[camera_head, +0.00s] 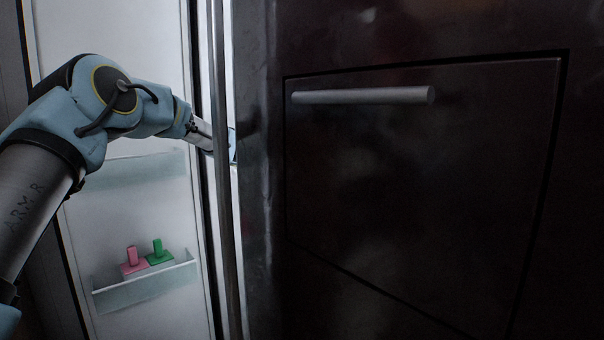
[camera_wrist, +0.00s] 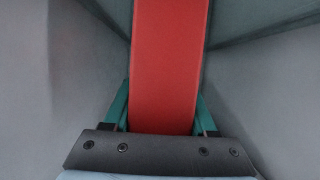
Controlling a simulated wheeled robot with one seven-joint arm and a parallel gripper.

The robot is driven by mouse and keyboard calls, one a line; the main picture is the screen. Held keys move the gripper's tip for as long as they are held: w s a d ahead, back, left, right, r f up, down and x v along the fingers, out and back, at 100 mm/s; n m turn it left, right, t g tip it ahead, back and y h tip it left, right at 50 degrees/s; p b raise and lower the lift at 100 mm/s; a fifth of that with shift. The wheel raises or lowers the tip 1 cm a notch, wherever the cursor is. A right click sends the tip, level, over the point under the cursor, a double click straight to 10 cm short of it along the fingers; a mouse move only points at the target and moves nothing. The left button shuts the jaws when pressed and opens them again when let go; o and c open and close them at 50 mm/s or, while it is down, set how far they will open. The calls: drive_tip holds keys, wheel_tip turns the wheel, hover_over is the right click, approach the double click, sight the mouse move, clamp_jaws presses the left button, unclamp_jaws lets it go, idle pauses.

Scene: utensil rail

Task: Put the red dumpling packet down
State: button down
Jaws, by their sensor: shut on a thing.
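The red dumpling packet (camera_wrist: 168,65) fills the middle of the wrist view and runs up out of the top of the frame. My gripper (camera_wrist: 164,112) is shut on it, with one teal finger at each side of the packet. In the head view my arm reaches into the gap beside the dark door, and the packet and fingertips are hidden there. I cannot tell whether the packet touches a surface below it.
A dark door with a grey bar handle (camera_head: 362,95) fills the right side. A white inner door carries a clear bin (camera_head: 145,289) with a pink item (camera_head: 133,264) and a green item (camera_head: 158,254). Pale grey walls lie around the packet.

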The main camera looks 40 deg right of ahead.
drive_tip(key=shift+c, duration=1)
unclamp_jaws()
drive_tip(key=shift+r, duration=0.1)
drive_tip(key=shift+w+a, duration=0.1)
drive_tip(key=shift+a, duration=0.25)
drive_tip(key=b+v, duration=0.4)
drive_tip(key=v, duration=0.7)
drive_tip(key=shift+a+r, duration=0.1)
drive_tip(key=shift+a, duration=0.05)
